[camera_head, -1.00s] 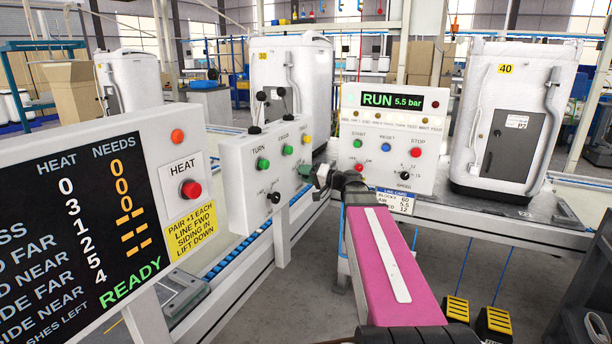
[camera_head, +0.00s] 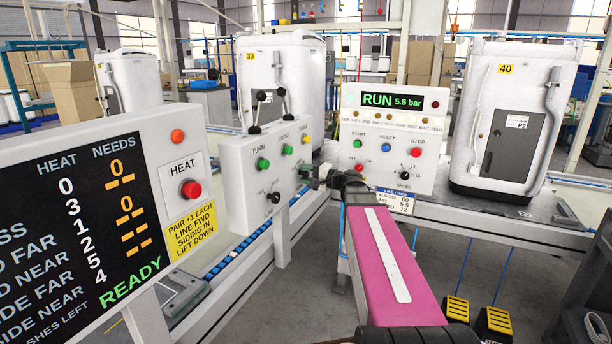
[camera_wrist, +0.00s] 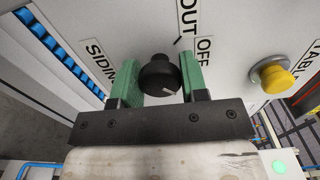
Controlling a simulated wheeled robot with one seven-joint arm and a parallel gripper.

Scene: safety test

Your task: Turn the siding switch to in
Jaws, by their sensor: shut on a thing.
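The siding switch is a round black knob (camera_wrist: 160,76) on a pale panel, in the wrist view. The word SIDING is printed to its left, OUT above it and OFF to its upper right. A short white mark shows on the knob's near face. My gripper (camera_wrist: 159,82) has its green fingers on either side of the knob and is shut on it. In the head view my gripper (camera_head: 312,176) is at the right end of the white control box (camera_head: 240,170), and the siding knob is hidden there.
A yellow button (camera_wrist: 273,76) stands out right of the knob. The box also bears green buttons, levers and another black knob (camera_head: 273,197). The RUN panel (camera_head: 390,140) stands close behind my gripper. The HEAT board (camera_head: 85,220) is at the left.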

